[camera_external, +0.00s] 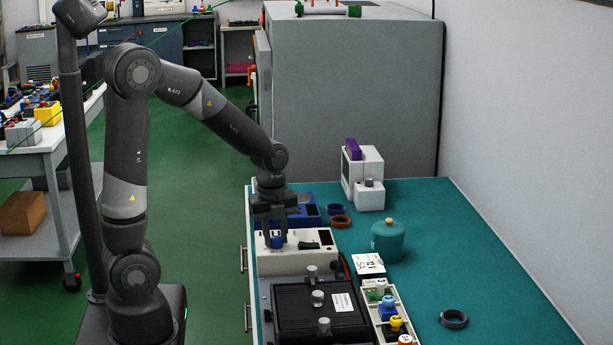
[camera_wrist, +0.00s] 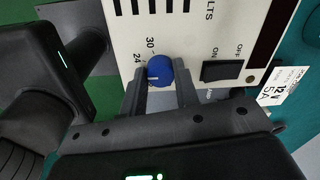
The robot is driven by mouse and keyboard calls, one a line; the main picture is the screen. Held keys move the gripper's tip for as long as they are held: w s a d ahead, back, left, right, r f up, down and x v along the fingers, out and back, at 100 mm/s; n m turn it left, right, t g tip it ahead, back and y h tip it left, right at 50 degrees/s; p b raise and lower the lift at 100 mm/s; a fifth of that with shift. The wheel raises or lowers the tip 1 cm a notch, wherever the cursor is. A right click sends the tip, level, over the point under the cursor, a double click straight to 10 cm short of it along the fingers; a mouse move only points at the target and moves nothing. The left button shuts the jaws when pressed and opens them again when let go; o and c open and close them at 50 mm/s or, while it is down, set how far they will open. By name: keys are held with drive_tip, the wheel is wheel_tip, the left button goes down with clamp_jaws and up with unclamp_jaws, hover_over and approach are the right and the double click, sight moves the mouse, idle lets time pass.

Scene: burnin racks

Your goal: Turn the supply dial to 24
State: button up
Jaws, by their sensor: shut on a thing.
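The cream supply unit (camera_external: 290,263) sits on the teal bench top. Its blue round supply dial (camera_wrist: 160,69) shows in the wrist view beside the printed marks 30 and 24; the dial also shows in the external view (camera_external: 277,243). A short white pointer line on the dial lies toward the left, close below the 24 mark; its exact reading is hard to tell. My gripper (camera_external: 276,238) points down over the unit. In the wrist view my gripper (camera_wrist: 161,80) has one finger on each side of the dial, shut on it. Other scale marks are hidden.
A black rocker switch (camera_wrist: 222,69) marked ON and OFF is just right of the dial. A black case (camera_external: 318,315) with grey knobs lies in front of the unit. A teal canister (camera_external: 387,242) and a dark ring (camera_external: 453,319) stand right. The bench's right side is mostly free.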

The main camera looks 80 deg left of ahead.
sight(274, 238)
drive_tip(key=shift+w+m, duration=0.1)
drive_tip(key=shift+m, duration=2.2)
drive_tip(key=o, duration=1)
drive_tip(key=shift+r, duration=0.1)
drive_tip(key=r, duration=1)
drive_tip(key=shift+s+a+r, duration=0.1)
drive_tip(key=shift+s+r, duration=0.2)
drive_tip(key=shift+r, duration=0.05)
